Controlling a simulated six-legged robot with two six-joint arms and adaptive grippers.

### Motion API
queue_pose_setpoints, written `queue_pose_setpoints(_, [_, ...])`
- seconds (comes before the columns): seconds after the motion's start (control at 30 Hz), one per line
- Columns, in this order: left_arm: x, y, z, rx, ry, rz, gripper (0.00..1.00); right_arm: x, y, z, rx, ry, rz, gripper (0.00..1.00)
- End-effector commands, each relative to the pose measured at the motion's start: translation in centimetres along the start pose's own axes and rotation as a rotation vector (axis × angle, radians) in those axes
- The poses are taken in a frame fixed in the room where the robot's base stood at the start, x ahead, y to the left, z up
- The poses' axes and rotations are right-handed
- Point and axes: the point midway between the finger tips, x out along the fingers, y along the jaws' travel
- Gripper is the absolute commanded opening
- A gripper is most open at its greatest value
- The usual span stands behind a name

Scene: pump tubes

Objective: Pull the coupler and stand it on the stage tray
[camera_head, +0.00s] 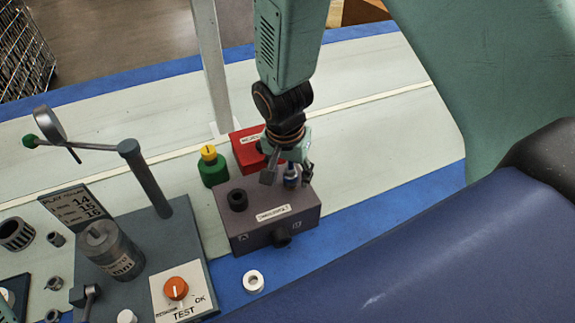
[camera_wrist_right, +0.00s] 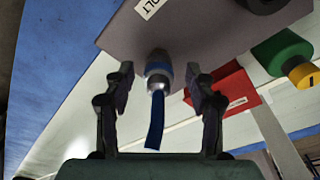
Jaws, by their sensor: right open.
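The coupler, a silver and blue fitting with a blue tube (camera_wrist_right: 157,85), stands in the top of a grey-purple box (camera_head: 262,224). In the head view the coupler (camera_head: 291,178) is partly hidden by my right gripper (camera_head: 287,176). My right gripper is open, pointing down, with one finger on each side of the coupler. In the right wrist view, gaps show between the fingers (camera_wrist_right: 159,80) and the coupler. I cannot tell for sure which surface is the stage tray; a dark grey plate (camera_head: 185,240) lies left of the box. My left gripper is not in view.
A black socket (camera_head: 237,200) sits on the box's left top. A white ring (camera_head: 253,281) lies in front.

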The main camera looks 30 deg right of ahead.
Motion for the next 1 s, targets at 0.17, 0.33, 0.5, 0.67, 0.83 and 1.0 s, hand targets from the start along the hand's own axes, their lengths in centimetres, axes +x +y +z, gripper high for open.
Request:
queue_pose_setpoints(0.17, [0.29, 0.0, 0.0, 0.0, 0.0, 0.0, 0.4, 0.64, -0.13, -0.11, 0.002, 0.0, -0.001, 0.56])
queue_pose_setpoints(0.33, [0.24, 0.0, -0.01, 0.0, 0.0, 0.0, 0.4, 0.6, -0.25, -0.18, 0.001, 0.0, -0.001, 0.56])
queue_pose_setpoints(0.5, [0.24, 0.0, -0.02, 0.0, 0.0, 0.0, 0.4, 0.6, -0.26, -0.17, 0.001, 0.0, -0.001, 0.45])
queue_pose_setpoints(0.67, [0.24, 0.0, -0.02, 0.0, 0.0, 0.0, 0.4, 0.59, -0.24, -0.17, 0.001, 0.0, -0.001, 0.31])
queue_pose_setpoints(0.83, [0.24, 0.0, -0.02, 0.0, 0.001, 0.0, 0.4, 0.59, -0.24, -0.16, 0.0, 0.0, -0.001, 0.17])
queue_pose_setpoints(1.0, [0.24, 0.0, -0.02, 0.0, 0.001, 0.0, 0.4, 0.59, -0.24, -0.16, 0.0, 0.0, -0.001, 0.02])
